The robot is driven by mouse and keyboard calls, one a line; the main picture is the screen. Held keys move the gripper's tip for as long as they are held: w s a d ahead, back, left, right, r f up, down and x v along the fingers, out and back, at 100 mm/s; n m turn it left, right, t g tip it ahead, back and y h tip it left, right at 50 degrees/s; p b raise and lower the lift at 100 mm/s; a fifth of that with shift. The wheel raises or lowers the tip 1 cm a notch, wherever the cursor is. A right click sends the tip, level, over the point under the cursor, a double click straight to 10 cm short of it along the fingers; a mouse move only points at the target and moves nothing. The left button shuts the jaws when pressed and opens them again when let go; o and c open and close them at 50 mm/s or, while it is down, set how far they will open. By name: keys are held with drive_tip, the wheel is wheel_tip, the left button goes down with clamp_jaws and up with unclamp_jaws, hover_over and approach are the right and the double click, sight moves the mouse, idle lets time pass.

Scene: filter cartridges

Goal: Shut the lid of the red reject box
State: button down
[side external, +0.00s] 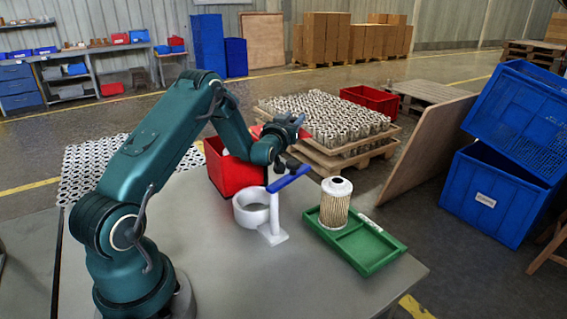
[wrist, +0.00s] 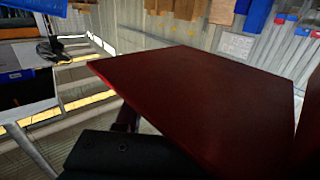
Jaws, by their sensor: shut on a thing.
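The red reject box (side external: 234,174) stands on the table behind my forearm, and part of it is hidden. Its red lid (side external: 258,131) shows as a narrow strip above the box, raised off the rim, so the box is open. In the wrist view the lid (wrist: 205,100) is a large dark red panel that fills much of the picture. My gripper (side external: 286,131) is at the lid's side, shut on the lid. Its fingertips are mostly hidden in the side view. A black part of the gripper shows at the bottom of the wrist view (wrist: 125,155).
A white ring holder (side external: 250,213) and a white stand with a blue bar (side external: 289,180) are close in front of the box. A green tray (side external: 368,248) holds an upright filter cartridge (side external: 335,205) to the right. The front of the table is clear.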

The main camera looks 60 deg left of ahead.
drive_tip(key=shift+s+a+n+g+y, duration=0.2)
drive_tip(key=shift+a+n+g+y, duration=0.3)
drive_tip(key=shift+g+y, duration=0.1)
drive_tip(key=shift+s+a+n+g+y, duration=0.2)
drive_tip(key=shift+a+n+g+y, duration=0.2)
drive_tip(key=shift+n+g+y, duration=0.15)
drive_tip(key=s+a+n+g+y, duration=0.1)
drive_tip(key=n+g, duration=0.1)
drive_tip(key=s+a+n+g+y, duration=0.2)
drive_tip(key=g, duration=0.1)
drive_tip(key=s+a+n+g+y, duration=0.1)
drive_tip(key=n+g, duration=0.1)
drive_tip(key=g, duration=0.1)
drive_tip(key=shift+s+a, duration=0.15)
drive_tip(key=shift+s+a+n+g+y, duration=0.25)
drive_tip(key=shift+s+n+g, duration=0.45)
drive_tip(key=shift+g, duration=0.4)
drive_tip(key=shift+s+a+n+g+y, duration=0.1)
drive_tip(key=shift+s+a+n+g, duration=0.4)
drive_tip(key=shift+g, duration=0.55)
drive_tip(key=shift+s+d, duration=0.15)
drive_tip(key=c, duration=0.5)
unclamp_jaws()
